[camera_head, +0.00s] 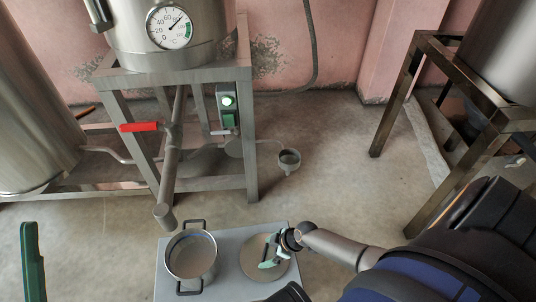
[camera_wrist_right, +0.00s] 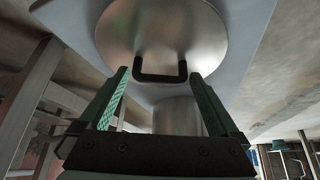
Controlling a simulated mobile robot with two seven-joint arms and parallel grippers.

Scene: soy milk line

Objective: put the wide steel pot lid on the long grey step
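The wide steel pot lid (camera_head: 249,268) lies flat on a light grey platform (camera_head: 228,244), to the right of a steel pot. I cannot tell whether this platform is the long grey step. The lid (camera_wrist_right: 160,28) has a black loop handle (camera_wrist_right: 160,75) in the right wrist view. My right gripper (camera_head: 267,258) is at the lid, partly covering it. In the wrist view my right gripper (camera_wrist_right: 159,75) is open, with one green finger on each side of the handle. A single green finger of my left gripper (camera_head: 33,262) seems to show at the left edge.
The open steel pot (camera_head: 193,256) with two black handles stands close left of the lid. A steel outlet pipe (camera_head: 168,180) with a red lever (camera_head: 140,127) hangs above it. A steel frame (camera_head: 250,150) stands behind and another (camera_head: 465,185) at right.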

